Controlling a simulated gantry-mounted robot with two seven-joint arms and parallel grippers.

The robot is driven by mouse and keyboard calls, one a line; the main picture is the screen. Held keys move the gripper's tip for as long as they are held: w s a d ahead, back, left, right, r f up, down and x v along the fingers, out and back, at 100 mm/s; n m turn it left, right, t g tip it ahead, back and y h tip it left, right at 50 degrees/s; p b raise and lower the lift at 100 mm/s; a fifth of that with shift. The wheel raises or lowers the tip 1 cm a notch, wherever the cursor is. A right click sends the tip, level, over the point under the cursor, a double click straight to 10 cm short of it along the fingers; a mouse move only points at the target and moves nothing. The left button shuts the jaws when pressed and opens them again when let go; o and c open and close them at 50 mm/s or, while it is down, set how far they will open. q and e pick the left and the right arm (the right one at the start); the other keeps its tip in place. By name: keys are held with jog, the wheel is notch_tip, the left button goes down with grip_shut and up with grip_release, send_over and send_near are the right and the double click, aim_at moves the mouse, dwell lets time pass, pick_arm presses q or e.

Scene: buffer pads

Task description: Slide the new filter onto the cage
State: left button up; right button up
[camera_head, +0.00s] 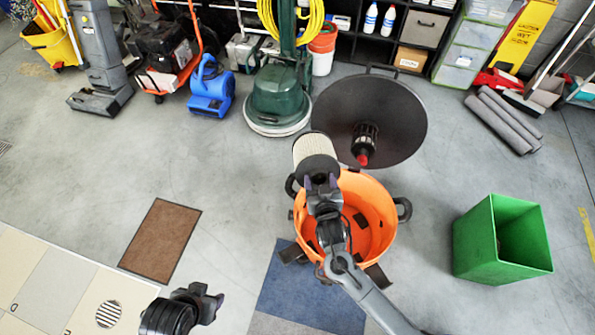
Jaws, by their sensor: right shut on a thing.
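The new filter (310,147), a pale pleated cylinder with a dark end cap, is tilted above the orange vacuum drum (372,205). My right gripper (320,181) is shut on its dark end. The cage (365,139) is a short dark cylinder with a red tip on the round black lid (400,110), just right of the filter. In this view the filter and cage are side by side and apart, and the cage is bare. My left gripper (205,302) is low at the left, away from these things; its jaw opening is unclear.
A green bin (480,245) stands at the right. A brown mat (160,240) and a blue mat (290,295) lie on the floor. A green floor machine (280,95) and a blue blower (211,90) stand behind. Grey floor is clear left of the drum.

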aim_at(362, 159)
jog(key=s+d+f+m+t+h, duration=0.1)
jog(key=s+d+f+m+h, duration=0.4)
jog(key=d, duration=0.6)
jog(key=shift+n+h, duration=0.3)
jog(key=shift+n, duration=0.1)
jog(key=shift+f+b+x, duration=0.15)
jog(key=shift+b+x, duration=2.95)
jog(key=shift+x, duration=0.5)
jog(key=shift+f+b+x, duration=0.2)
jog(key=shift+b+x, duration=2.95)
jog(key=shift+x, duration=0.45)
jog(key=shift+f+b+x, duration=0.15)
jog(key=shift+b+x, duration=2.95)
jog(key=shift+x, duration=0.45)
jog(key=shift+d, duration=0.1)
jog(key=o, duration=1.8)
jog(key=shift+f, duration=0.2)
